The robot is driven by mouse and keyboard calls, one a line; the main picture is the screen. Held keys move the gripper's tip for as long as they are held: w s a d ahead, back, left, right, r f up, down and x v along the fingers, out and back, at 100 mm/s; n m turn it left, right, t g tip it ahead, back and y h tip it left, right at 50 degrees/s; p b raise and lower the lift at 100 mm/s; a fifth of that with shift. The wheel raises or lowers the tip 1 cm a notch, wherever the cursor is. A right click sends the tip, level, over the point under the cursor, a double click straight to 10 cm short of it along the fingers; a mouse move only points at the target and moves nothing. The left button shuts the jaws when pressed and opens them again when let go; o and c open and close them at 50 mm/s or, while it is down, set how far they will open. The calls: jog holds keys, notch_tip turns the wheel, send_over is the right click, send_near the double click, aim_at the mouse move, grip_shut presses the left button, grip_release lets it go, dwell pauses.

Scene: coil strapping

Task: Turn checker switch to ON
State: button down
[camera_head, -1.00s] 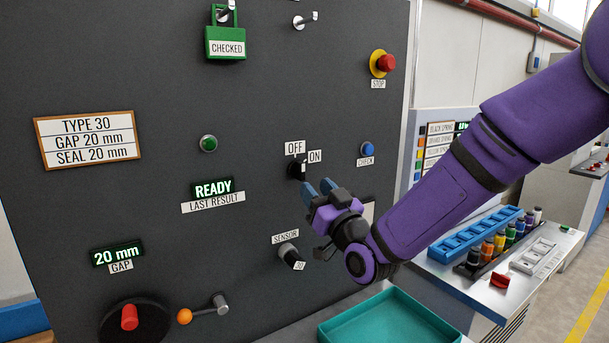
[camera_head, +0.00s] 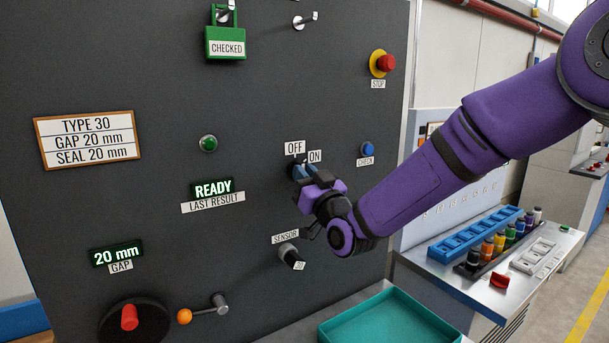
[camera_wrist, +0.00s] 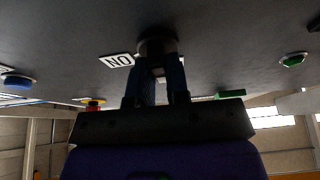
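The checker switch (camera_wrist: 157,42) is a small dark knob on the dark panel. Its OFF label (camera_head: 294,148) is above it and its ON label (camera_head: 315,156) is at its upper right; the ON label also shows in the wrist view (camera_wrist: 117,60). My gripper (camera_head: 303,171) is at the switch, its two blue fingers on either side of the knob. In the wrist view my gripper's fingers (camera_wrist: 162,80) are close together and appear shut on it. The fingers hide most of the knob in the head view, so its pointing direction is unclear.
The blue CHECK button (camera_head: 367,149) is right of the switch, and the red STOP button (camera_head: 384,63) is higher. The SENSOR knob (camera_head: 289,254) is below my gripper. A teal tray (camera_head: 390,322) stands at the bottom. A green padlock (camera_head: 226,43) hangs at the upper left.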

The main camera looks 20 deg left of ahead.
jog(key=shift+m+t+h, duration=0.3)
jog(key=shift+m, duration=0.3)
jog(key=m+h, duration=0.2)
jog(key=m, duration=0.3)
jog(key=m+t+h, duration=0.1)
jog(key=m+h, duration=0.1)
jog(key=m, duration=0.3)
jog(key=m+t+h, duration=0.1)
jog(key=m+h, duration=0.1)
jog(key=m, duration=0.3)
jog(key=shift+s+r+h, duration=0.1)
jog(key=shift+h, duration=0.2)
jog(key=c, duration=1.1)
grip_release()
jog(key=v, duration=1)
jog(key=shift+s+f, duration=0.3)
jog(key=shift+s, duration=0.05)
